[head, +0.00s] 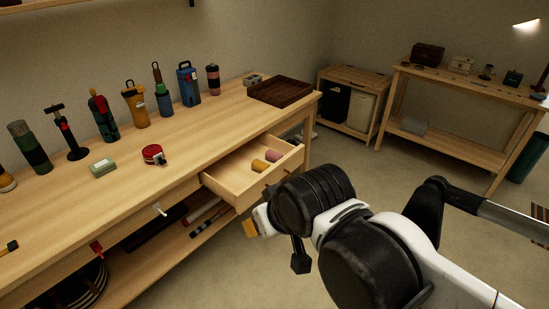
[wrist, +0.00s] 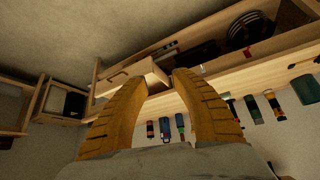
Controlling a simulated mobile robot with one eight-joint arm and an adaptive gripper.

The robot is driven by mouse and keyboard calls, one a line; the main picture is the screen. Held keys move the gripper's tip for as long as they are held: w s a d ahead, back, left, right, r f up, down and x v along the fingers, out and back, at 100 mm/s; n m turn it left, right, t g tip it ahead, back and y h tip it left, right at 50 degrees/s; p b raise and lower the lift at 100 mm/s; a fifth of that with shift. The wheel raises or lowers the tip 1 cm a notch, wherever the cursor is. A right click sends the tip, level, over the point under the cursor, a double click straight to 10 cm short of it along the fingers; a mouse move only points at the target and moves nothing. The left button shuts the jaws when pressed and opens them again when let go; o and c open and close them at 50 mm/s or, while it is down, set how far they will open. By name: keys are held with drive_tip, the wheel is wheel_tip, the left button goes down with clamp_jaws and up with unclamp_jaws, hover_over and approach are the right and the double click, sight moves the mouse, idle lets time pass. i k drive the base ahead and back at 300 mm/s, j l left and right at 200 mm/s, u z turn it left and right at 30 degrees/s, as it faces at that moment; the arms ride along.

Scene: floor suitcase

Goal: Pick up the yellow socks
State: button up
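A small yellow bundle (head: 260,165), which looks like the yellow socks, lies in the open drawer (head: 226,184) of the workbench. A pink bundle (head: 273,155) lies right beside it. My gripper (head: 250,228) is in front of and below the drawer in the head view, mostly hidden behind my wrist. In the wrist view my gripper (wrist: 163,76) shows two yellow fingers spread apart with nothing between them. The drawer's outside (wrist: 135,74) appears beyond the fingers there, with the picture turned over; the bundles are not visible in it.
The workbench top (head: 130,190) carries several bottles and tools, a red tape measure (head: 152,154) and a dark tray (head: 281,91). Its lower shelf (head: 150,278) holds tools. A cabinet (head: 351,95) and side table (head: 466,89) stand behind. Floor between is open.

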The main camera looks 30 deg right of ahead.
sight(260, 166)
drive_tip(key=i+j+z, duration=0.15)
drive_tip(key=j+z, duration=0.3)
drive_tip(key=i+j+z, duration=0.1)
drive_tip(key=j+z, duration=0.35)
drive_tip(key=j, duration=0.15)
drive_tip(key=j+z, duration=0.45)
drive_tip(key=k+j+z, duration=0.1)
drive_tip(key=j+z, duration=0.35)
drive_tip(key=j, duration=0.2)
drive_tip(key=k+j+z, duration=0.2)
drive_tip(key=j+z, duration=0.25)
drive_tip(key=j, duration=0.05)
